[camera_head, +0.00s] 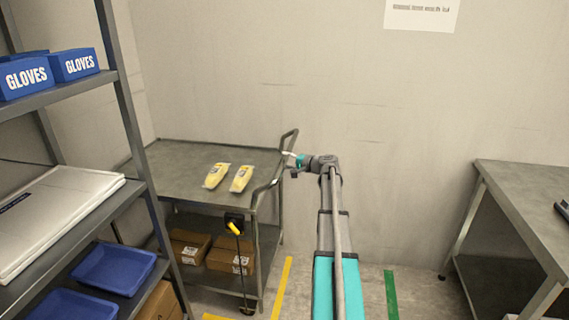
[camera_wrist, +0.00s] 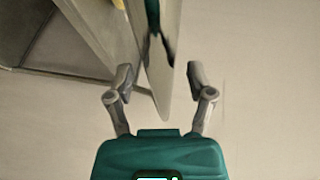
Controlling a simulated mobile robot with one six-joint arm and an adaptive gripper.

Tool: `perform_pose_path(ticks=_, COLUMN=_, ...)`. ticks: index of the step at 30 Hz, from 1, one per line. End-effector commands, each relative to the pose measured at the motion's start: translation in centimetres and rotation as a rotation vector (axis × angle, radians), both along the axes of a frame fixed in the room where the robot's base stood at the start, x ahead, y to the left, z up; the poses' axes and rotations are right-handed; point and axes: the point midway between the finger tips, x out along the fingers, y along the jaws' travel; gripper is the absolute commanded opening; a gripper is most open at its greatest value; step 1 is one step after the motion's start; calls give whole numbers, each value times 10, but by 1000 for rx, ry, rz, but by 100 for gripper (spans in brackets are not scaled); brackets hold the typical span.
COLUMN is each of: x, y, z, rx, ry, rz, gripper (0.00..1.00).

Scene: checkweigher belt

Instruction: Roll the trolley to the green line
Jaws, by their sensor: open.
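The grey metal trolley (camera_head: 195,157) stands against the back wall, left of centre, with its handle (camera_head: 268,186) on its right side. My gripper (camera_head: 287,156) is at the upper part of the handle. In the wrist view my gripper (camera_wrist: 160,76) is open, with a metal bar (camera_wrist: 157,45), apparently the handle, between its spread fingers. I cannot tell whether either finger touches it. The green line (camera_head: 391,295) is on the floor right of the trolley, beyond my arm.
Two yellow packs (camera_head: 241,179) lie on the trolley's top, and cardboard boxes (camera_head: 230,255) are on its lower shelf. A yellow floor line (camera_head: 282,288) runs beside it. A shelf rack (camera_head: 130,118) stands left, a metal table (camera_head: 525,200) right. Floor near the green line looks clear.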

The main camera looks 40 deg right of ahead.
Motion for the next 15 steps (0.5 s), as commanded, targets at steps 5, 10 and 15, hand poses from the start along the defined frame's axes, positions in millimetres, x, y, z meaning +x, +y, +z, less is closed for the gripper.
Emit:
perform_pose_path(ticks=5, x=11, y=3, z=-2, rx=0, ry=0, rz=1, gripper=69)
perform_pose_path(ticks=10, x=12, y=4, z=-2, rx=0, ry=0, rz=1, gripper=69)
perform_pose_path(ticks=15, x=12, y=4, z=-2, rx=0, ry=0, rz=1, gripper=69)
